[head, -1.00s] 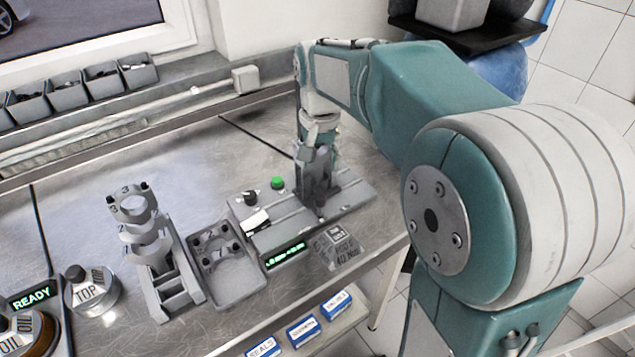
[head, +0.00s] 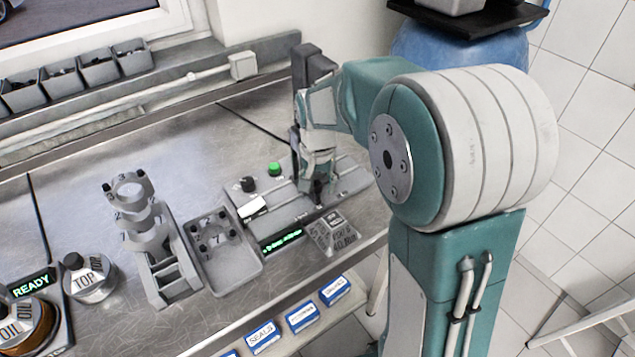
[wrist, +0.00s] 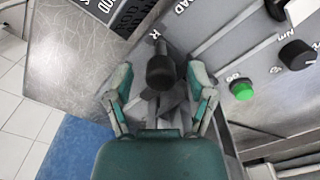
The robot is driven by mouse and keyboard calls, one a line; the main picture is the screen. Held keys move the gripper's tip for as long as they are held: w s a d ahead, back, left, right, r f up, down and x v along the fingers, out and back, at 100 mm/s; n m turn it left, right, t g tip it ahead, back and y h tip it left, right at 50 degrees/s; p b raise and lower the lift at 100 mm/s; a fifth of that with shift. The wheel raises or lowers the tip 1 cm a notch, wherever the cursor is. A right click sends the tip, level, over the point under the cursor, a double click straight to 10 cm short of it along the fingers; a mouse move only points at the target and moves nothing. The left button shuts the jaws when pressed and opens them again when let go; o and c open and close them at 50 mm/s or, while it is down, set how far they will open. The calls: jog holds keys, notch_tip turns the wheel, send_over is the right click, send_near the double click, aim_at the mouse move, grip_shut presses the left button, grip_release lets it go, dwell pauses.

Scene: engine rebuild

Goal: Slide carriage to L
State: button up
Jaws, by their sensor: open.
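The carriage (wrist: 172,105) is a grey block with a round black knob (wrist: 160,72). It is at the right end of the grey rail station (head: 345,178), by the letter R in the wrist view. My gripper (wrist: 158,88) is open, with one finger on each side of the knob; whether either finger touches it I cannot tell. In the head view my gripper (head: 318,185) is low over the right end of the station and mostly hides the carriage. The L end of the rail cannot be read in either view.
The station carries a green button (head: 274,168), a black dial (head: 248,184) and a lit green display (head: 282,241). A grey tray (head: 222,250) and a ring holder (head: 160,255) stand to the left.

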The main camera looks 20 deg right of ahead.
jog(key=shift+a, duration=0.15)
grip_shut()
jog(key=d, duration=0.2)
jog(key=w+d, duration=0.1)
jog(key=d, duration=0.1)
jog(key=w+d, duration=0.1)
jog(key=d, duration=0.1)
jog(key=shift+w+d, duration=0.1)
jog(key=shift+d, duration=0.3)
jog(key=shift+a, duration=0.1)
grip_release()
jog(key=shift+d, duration=0.2)
